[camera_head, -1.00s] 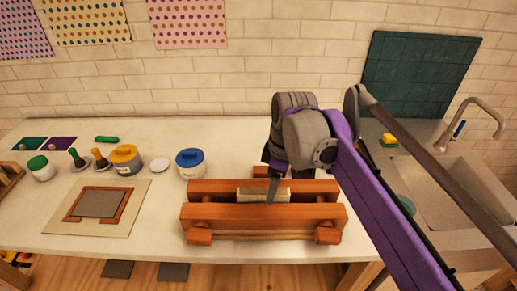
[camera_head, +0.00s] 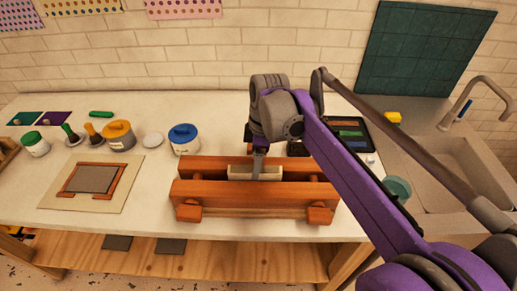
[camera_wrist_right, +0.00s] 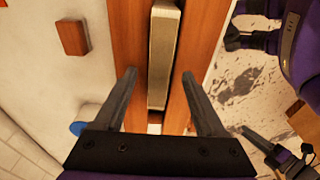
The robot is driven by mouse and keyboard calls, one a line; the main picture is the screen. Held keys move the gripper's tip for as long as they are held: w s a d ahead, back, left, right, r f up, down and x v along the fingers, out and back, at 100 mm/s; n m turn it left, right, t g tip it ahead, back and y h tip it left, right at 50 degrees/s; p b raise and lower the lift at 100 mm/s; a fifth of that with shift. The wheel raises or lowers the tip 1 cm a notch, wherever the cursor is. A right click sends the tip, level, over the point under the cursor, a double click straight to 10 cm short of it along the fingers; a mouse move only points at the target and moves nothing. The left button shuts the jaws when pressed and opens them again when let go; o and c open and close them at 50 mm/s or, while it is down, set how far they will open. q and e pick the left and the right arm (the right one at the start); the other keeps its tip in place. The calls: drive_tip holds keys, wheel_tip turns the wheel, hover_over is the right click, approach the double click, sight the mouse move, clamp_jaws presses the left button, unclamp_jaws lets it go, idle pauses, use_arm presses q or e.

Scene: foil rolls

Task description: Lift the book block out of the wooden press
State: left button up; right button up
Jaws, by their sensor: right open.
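The wooden press (camera_head: 240,195) stands near the front edge of the counter, with two long reddish-brown beams. The pale book block (camera_head: 268,173) sits upright between the beams, its top edge showing; its lower part is hidden. My right gripper (camera_head: 258,167) reaches down over it from above. In the right wrist view, the open right gripper (camera_wrist_right: 158,78) has one finger on each side of the book block (camera_wrist_right: 164,55), apart from it, over the press beams (camera_wrist_right: 200,40).
A blue-lidded tub (camera_head: 184,140) and a yellow-lidded tub (camera_head: 118,135) stand left of the press. A framed board (camera_head: 92,181) lies further left. A dark tray (camera_head: 350,132) is behind my right arm. The sink (camera_head: 445,175) is at right.

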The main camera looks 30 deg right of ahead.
drive_tip(key=shift+w+a+f, duration=0.1)
drive_tip(key=shift+f, duration=1.05)
clamp_jaws()
drive_tip(key=shift+a+r, duration=0.1)
drive_tip(key=shift+r, duration=0.15)
